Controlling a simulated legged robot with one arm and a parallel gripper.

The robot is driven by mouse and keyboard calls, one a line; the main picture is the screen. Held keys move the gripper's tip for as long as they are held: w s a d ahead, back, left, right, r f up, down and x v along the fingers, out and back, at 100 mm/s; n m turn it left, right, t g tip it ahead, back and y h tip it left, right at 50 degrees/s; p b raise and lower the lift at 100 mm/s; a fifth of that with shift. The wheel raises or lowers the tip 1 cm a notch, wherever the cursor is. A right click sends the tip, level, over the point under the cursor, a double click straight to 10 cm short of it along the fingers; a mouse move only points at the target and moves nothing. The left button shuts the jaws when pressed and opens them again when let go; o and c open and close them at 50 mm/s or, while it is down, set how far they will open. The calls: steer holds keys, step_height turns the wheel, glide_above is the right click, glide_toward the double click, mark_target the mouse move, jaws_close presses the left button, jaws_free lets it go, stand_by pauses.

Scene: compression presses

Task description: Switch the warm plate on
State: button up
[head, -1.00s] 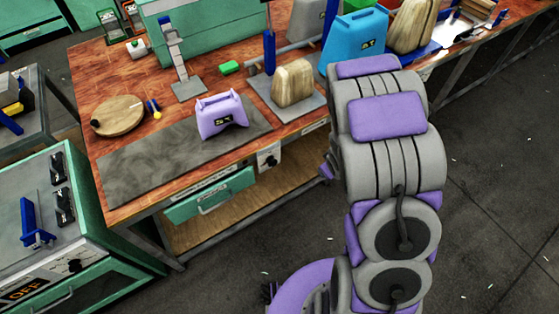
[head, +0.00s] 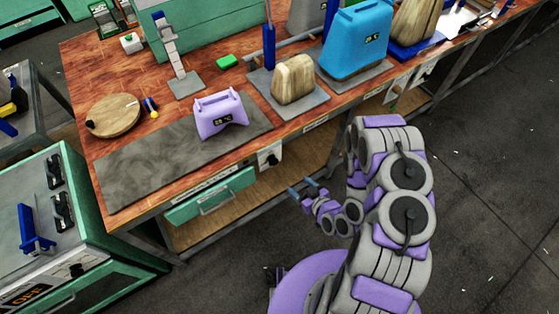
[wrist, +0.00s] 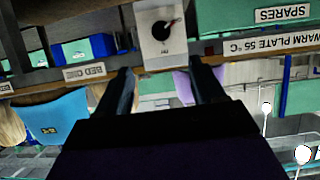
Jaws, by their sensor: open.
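The warm plate is the dark grey slab (head: 140,172) on the wooden bench, with a purple jug (head: 221,114) standing on it. Its label (wrist: 268,43) reads "WARM PLATE 55 °C", upside down in the wrist view. A white switch box with a black knob (head: 271,159) sits under the bench's front edge. The knob (wrist: 162,30) also shows in the wrist view, with a small red mark; its setting is unreadable. My gripper (head: 301,187) is open and empty, in front of and apart from the switch box. In the wrist view its fingers (wrist: 160,70) are spread below the knob.
A teal drawer (head: 211,195) hangs left of the switch box. A blue jug (head: 355,42) and a tan block (head: 294,80) stand on the bench. A teal machine (head: 90,215) reading "OFF" stands lower left. The floor at right is clear.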

mark_target(275, 163)
steer(key=b+x, duration=0.3)
steer(key=x, duration=1.4)
steer(key=shift+w+a+r+b, duration=0.1)
steer(key=shift+w+a+b, duration=0.05)
steer(key=shift+a+b, duration=0.15)
steer(key=c, duration=1)
